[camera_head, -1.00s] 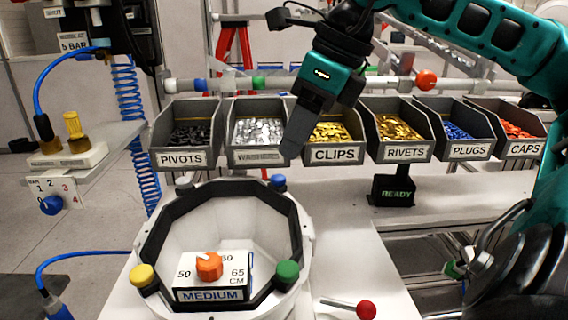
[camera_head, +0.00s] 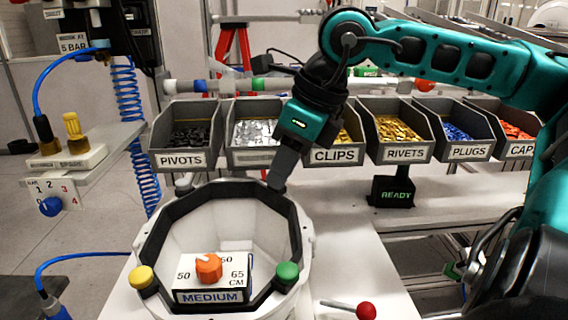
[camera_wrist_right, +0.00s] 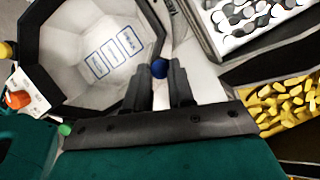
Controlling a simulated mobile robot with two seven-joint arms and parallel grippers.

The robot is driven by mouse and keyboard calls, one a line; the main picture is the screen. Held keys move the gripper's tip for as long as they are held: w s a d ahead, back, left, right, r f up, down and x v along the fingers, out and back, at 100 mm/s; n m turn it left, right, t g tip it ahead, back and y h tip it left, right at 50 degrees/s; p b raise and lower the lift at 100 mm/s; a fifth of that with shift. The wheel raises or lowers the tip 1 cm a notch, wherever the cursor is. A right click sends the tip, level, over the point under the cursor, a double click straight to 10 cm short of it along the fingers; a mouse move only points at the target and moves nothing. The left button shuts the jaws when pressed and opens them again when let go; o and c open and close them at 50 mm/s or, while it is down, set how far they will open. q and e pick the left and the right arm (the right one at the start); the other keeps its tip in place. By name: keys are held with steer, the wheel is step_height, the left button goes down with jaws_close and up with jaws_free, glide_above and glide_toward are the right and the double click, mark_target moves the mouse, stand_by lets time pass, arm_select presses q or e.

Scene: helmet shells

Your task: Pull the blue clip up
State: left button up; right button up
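The blue clip (camera_wrist_right: 159,68) is a round blue knob at the black rim of the white eight-sided fixture (camera_head: 300,222). In the head view the clip is hidden by my right gripper (camera_head: 279,184), which reaches down to the fixture's far right rim. In the wrist view my right gripper (camera_wrist_right: 161,80) has its two fingers apart, with the clip at the gap between the fingertips. I cannot tell whether the fingers touch it. My left gripper is in neither view.
A yellow clip (camera_head: 142,276) and a green clip (camera_head: 287,272) sit on the near rim, beside an orange dial (camera_head: 209,267) on the MEDIUM block. Parts bins such as CLIPS (camera_head: 334,155) stand behind. A red-knobbed lever (camera_head: 365,310) is at the front right.

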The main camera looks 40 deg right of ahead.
jaws_close()
steer(key=shift+r, duration=0.65)
steer(key=shift+o, duration=2.4)
jaws_free()
steer(key=v, duration=1.3)
steer(key=shift+p, duration=0.4)
steer(key=shift+f, duration=0.1)
